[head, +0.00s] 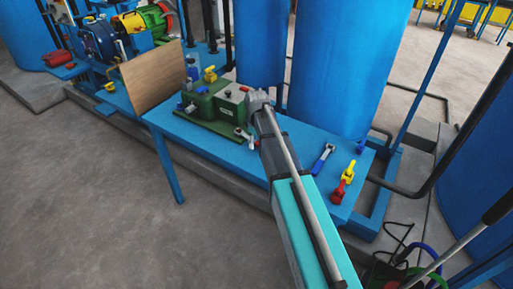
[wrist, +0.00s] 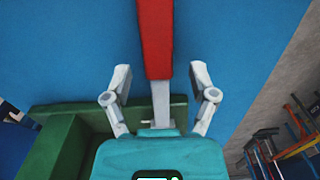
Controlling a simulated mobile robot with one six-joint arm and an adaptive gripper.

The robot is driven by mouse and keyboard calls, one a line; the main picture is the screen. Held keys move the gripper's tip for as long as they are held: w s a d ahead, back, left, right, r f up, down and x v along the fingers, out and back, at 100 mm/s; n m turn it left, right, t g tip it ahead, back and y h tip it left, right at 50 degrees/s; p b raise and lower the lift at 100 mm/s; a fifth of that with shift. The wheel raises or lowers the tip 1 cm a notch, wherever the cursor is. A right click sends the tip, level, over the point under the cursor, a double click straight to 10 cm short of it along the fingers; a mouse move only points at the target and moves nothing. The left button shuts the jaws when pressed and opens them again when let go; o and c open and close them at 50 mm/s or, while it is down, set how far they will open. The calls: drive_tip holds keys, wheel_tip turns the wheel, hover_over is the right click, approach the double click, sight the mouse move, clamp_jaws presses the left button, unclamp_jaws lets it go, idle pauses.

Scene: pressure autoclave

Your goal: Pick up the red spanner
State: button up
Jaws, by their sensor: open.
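A red handle, which looks like the red spanner (wrist: 154,40), comes down from the top of the wrist view. Its grey metal part runs between the two fingers of my gripper (wrist: 160,76) towards the palm. The fingers are open, with a visible gap on each side of it. In the head view my gripper (head: 258,98) is at the right end of the green machine (head: 212,104) on the blue table (head: 296,132). A small red patch shows beside it there, but I cannot tell whether it is the spanner. The spanner's lower end is hidden by the gripper body.
A blue-handled spanner (head: 323,157) and a red and yellow fitting (head: 341,187) lie on the table's right part. Blue tanks (head: 345,65) stand close behind the table. A brown board (head: 153,78) stands at its left end. The floor at front left is clear.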

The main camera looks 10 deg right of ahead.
drive_tip(key=shift+f, duration=0.45)
idle(0.3)
clamp_jaws()
